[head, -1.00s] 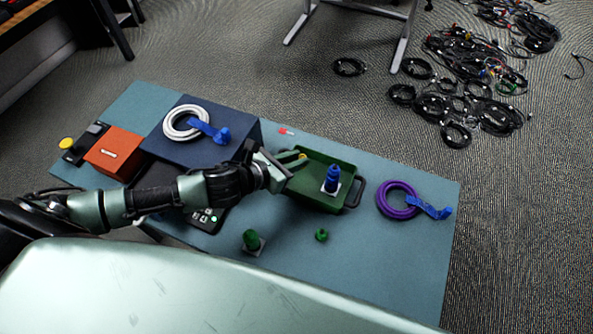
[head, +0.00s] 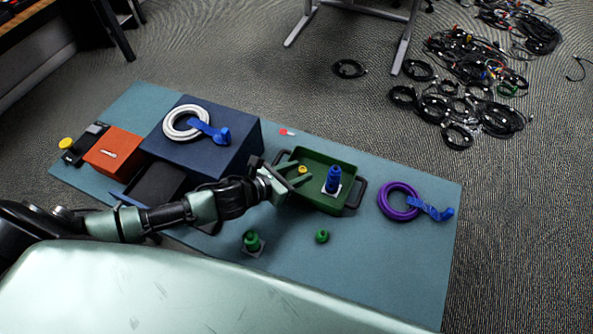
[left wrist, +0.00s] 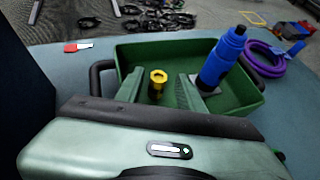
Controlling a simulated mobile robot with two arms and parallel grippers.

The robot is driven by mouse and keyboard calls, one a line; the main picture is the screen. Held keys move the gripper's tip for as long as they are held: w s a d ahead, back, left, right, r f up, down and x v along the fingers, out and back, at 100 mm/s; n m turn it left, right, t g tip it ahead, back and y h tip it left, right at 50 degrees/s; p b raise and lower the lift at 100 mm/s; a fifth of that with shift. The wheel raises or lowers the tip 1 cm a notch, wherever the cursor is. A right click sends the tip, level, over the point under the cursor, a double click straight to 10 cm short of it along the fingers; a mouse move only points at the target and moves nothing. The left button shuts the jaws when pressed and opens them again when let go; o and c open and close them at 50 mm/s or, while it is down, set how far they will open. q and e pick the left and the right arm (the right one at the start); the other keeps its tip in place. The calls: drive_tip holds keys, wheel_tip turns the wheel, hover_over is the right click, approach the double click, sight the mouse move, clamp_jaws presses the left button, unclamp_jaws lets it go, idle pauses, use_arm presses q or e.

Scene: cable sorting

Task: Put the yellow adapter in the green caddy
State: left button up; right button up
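The yellow adapter (head: 302,169) is at the left part of the green caddy (head: 345,157). In the left wrist view the adapter (left wrist: 158,80) looks upright inside the caddy (left wrist: 245,97), between my fingers, with a gap on each side. My left gripper (head: 294,174) reaches over the caddy's left side and is open around the adapter. Its two spread fingers also show in the left wrist view (left wrist: 160,88). The adapter's lower end is partly hidden, so I cannot tell exactly how it rests. My right gripper is not in view.
A blue connector (head: 333,180) on a pale square base stands in the caddy. A purple cable coil (head: 396,201) lies to the right. Green connectors (head: 252,241) (head: 322,237) are in front. A dark blue box (head: 220,150) bearing a white coil (head: 181,123) is left.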

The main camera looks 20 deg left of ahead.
use_arm(q)
drive_tip(key=shift+a+r, duration=0.1)
drive_tip(key=shift+r, duration=0.1)
drive_tip(key=shift+s+a, duration=0.2)
drive_tip(key=shift+s, duration=0.05)
drive_tip(key=v, duration=1.1)
drive_tip(key=shift+r+b, duration=0.2)
drive_tip(key=shift+b, duration=0.2)
drive_tip(key=shift+s, duration=0.15)
